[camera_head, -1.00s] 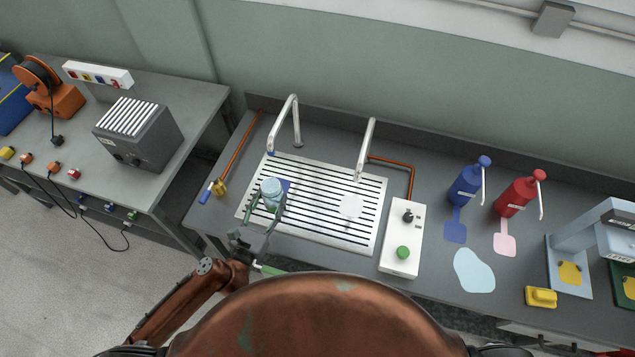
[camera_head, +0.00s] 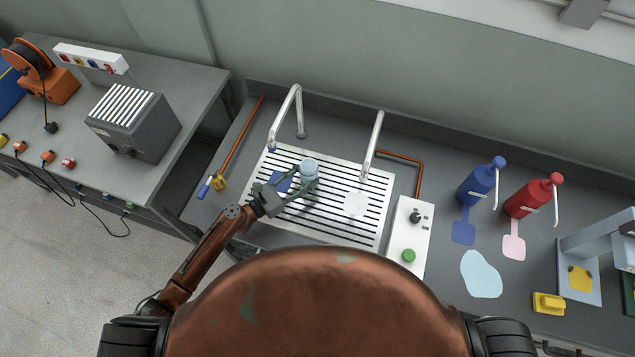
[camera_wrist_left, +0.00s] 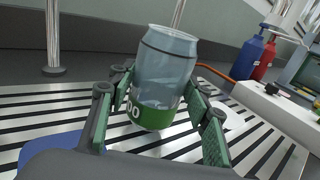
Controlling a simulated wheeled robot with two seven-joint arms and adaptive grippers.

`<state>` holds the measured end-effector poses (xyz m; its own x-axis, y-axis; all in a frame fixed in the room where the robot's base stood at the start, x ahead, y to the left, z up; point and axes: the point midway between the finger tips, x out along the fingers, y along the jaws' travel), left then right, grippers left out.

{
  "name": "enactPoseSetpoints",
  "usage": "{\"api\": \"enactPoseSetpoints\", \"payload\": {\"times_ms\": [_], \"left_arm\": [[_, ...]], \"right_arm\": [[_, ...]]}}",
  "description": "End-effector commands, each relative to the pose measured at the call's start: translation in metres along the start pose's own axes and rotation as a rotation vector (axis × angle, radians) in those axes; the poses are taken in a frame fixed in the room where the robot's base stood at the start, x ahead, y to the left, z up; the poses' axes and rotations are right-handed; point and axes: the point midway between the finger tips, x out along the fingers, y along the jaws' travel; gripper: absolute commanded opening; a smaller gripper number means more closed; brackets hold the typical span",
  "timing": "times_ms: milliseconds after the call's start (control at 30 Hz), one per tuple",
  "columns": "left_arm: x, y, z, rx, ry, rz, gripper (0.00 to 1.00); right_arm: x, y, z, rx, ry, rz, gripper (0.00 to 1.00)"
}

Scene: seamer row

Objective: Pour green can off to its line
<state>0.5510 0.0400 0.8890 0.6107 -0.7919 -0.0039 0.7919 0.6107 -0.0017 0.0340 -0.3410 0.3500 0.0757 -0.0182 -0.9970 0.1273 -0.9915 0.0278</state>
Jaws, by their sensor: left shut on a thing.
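The can (camera_head: 309,170) is clear and pale blue, with a green band at its base and a dark line near its top, best seen in the left wrist view (camera_wrist_left: 165,70). My left gripper (camera_head: 296,193) is shut on it, with green-padded fingers (camera_wrist_left: 160,112) on both sides. The can is over the slotted metal drain grate (camera_head: 330,233), between two bent spouts. It looks slightly tilted in the wrist view; I cannot tell whether its base touches the grate. Its contents are not clear to see. My right gripper is not in view.
The left spout (camera_head: 297,110) and right spout (camera_head: 372,145) rise behind. A white control box (camera_head: 409,235), blue bottle (camera_head: 478,183) and red bottle (camera_head: 532,196) stand to the right.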

Motion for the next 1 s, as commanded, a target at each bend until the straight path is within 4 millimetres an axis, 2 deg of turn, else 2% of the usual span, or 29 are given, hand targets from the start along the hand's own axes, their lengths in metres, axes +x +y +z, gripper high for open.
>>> {"api": "enactPoseSetpoints", "payload": {"times_ms": [567,1000], "left_arm": [[0.0032,-0.0002,-0.0024,0.014,-0.001,-0.022,0.09],[0.0004,0.0027,-0.0014,0.040,0.002,-0.019,0.09]], "right_arm": [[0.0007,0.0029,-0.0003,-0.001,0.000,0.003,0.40],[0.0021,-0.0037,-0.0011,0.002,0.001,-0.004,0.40]]}}
